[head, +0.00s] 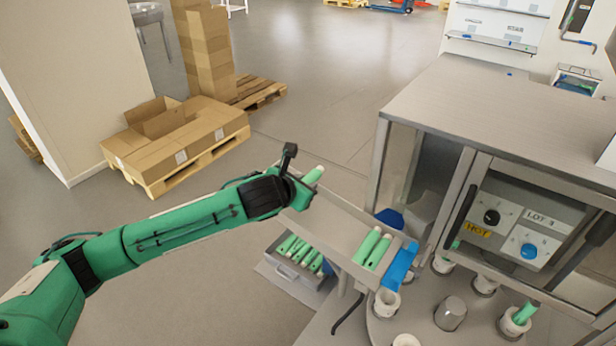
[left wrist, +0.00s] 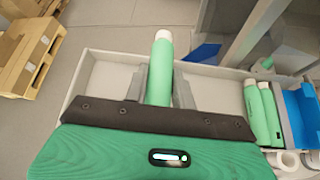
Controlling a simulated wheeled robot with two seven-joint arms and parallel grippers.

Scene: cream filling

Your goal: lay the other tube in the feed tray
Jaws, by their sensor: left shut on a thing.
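My left gripper (head: 303,186) is shut on a green tube with a white cap (head: 314,175). In the left wrist view the held tube (left wrist: 160,75) points away between the two fingers (left wrist: 159,92), over the empty left part of the feed tray (left wrist: 95,75). Whether it touches the tray floor I cannot tell. In the head view the feed tray (head: 327,222) is a long grey trough running to the machine. Two green tubes (head: 367,246) lie side by side at its right end, against a blue piece (head: 400,267). My right gripper is not in view.
A grey crate (head: 318,285) holding several green tubes sits below the feed tray. The machine cabinet (head: 500,115) with a glass door stands to the right, with white cups (head: 387,302) on a round table. Cardboard boxes on a pallet (head: 175,145) stand at the left.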

